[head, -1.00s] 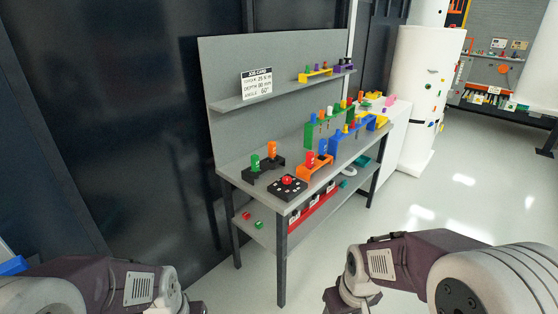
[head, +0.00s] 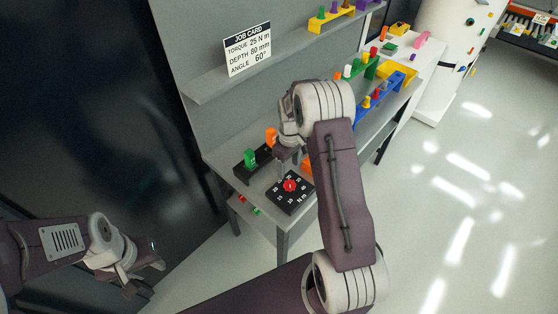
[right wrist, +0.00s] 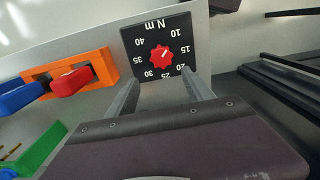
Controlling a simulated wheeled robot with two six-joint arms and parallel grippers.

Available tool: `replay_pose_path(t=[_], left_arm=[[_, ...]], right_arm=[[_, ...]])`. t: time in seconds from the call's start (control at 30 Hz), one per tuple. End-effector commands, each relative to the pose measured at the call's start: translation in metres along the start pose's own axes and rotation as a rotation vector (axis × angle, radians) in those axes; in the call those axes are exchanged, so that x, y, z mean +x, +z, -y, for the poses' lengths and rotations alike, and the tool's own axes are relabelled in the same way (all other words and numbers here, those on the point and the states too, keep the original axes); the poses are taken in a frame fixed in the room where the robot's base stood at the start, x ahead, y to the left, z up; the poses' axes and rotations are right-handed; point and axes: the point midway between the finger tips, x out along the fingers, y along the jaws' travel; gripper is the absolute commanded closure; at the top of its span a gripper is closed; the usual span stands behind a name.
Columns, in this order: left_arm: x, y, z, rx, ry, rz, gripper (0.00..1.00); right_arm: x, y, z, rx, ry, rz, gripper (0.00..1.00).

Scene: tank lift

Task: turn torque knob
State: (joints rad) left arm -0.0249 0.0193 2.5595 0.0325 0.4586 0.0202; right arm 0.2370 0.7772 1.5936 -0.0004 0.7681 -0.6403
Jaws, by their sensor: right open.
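The red torque knob (head: 290,186) sits on a black dial plate (head: 281,203) at the near end of the bench. In the right wrist view the knob (right wrist: 161,57) has a small light mark, seemingly towards 10; the plate is numbered 10 to 40 N m. My right gripper (head: 286,168) is above the plate, close to the knob. Its fingers (right wrist: 160,88) are open and empty, with the knob ahead between them and apart from them. The job card (head: 248,49) reads torque 25 N m, depth 80 mm, angle 60°. My left gripper (head: 150,274) is away from the bench; its jaw is unclear.
A black holder with a green piece (head: 249,158) stands beside the plate. An orange holder (right wrist: 98,68) with red and blue pieces is on its other side, mostly hidden by my arm in the head view. A shelf (head: 212,86) runs above. Floor to the right is clear.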

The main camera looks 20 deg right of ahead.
Motion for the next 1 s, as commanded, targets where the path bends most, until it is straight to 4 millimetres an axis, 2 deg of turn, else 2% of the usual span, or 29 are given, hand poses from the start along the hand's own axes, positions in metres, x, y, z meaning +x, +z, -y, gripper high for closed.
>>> replay_pose_path(t=[0.03,0.13,0.27,0.5,0.7,1.0], left_arm=[[-0.006,0.000,0.000,0.000,0.000,0.001,0.64],[-0.005,0.000,0.000,0.000,0.000,0.001,0.64],[-0.006,0.000,0.000,0.000,0.000,0.001,0.64],[-0.020,-0.002,0.000,0.000,0.000,0.000,0.64],[-0.025,-0.003,-0.001,0.000,0.000,0.000,0.64],[-0.025,-0.002,-0.001,0.000,0.000,0.001,0.64]], right_arm=[[-0.003,0.003,-0.001,0.007,-0.004,0.005,0.40],[-0.003,0.004,-0.003,0.012,-0.003,0.004,0.40],[0.005,0.004,-0.002,0.011,-0.004,0.004,0.40],[0.052,0.004,-0.002,0.011,-0.005,0.006,0.40],[0.082,0.004,-0.002,0.011,-0.003,0.004,0.40],[0.088,0.003,-0.002,0.011,-0.001,0.002,0.40]])
